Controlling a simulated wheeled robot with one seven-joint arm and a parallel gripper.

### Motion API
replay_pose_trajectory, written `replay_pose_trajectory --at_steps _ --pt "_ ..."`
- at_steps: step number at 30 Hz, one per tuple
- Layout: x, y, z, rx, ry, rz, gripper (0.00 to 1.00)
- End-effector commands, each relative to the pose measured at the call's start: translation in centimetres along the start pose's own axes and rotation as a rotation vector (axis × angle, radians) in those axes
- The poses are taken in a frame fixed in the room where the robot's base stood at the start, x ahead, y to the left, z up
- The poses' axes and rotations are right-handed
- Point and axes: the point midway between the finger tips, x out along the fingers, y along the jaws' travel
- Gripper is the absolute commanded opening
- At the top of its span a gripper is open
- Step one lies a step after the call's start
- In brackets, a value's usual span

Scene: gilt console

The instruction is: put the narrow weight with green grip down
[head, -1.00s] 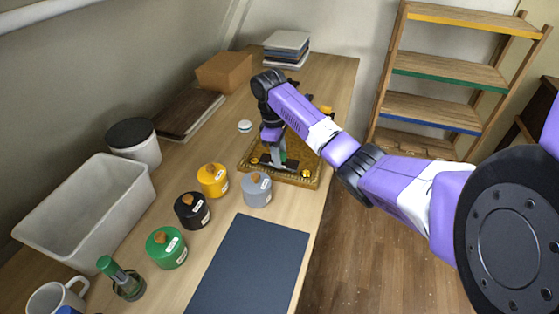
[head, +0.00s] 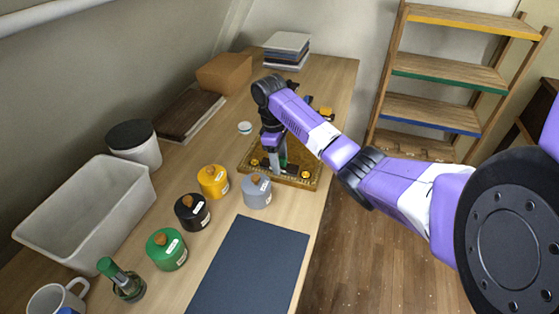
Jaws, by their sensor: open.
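My gripper (head: 276,168) points down over the gilt console (head: 310,181), a golden panel with small round knobs near its front corners. Its jaws are open, low over the panel. A small green piece (head: 284,158) shows beside the jaws and may be the green grip of the narrow weight. The weight's body is hidden by my gripper, so I cannot tell whether it touches the panel.
A grey canister (head: 257,192), yellow canister (head: 213,181), black canister (head: 192,212) and green canister (head: 166,249) stand in front. A dark mat (head: 250,268) lies bare. A white bin (head: 85,220) and green-topped bottle (head: 122,280) stand left.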

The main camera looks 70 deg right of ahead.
Motion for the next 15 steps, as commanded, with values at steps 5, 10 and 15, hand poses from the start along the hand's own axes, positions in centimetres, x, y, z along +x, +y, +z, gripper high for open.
replay_pose_trajectory --at_steps 5,10,15 --pt "-2.5 0.1 -0.1 0.000 0.004 0.003 0.56" --pt "-6.9 0.2 0.1 0.000 0.001 0.004 0.56" --pt "-9.9 0.1 0.1 0.000 0.000 0.004 0.56"
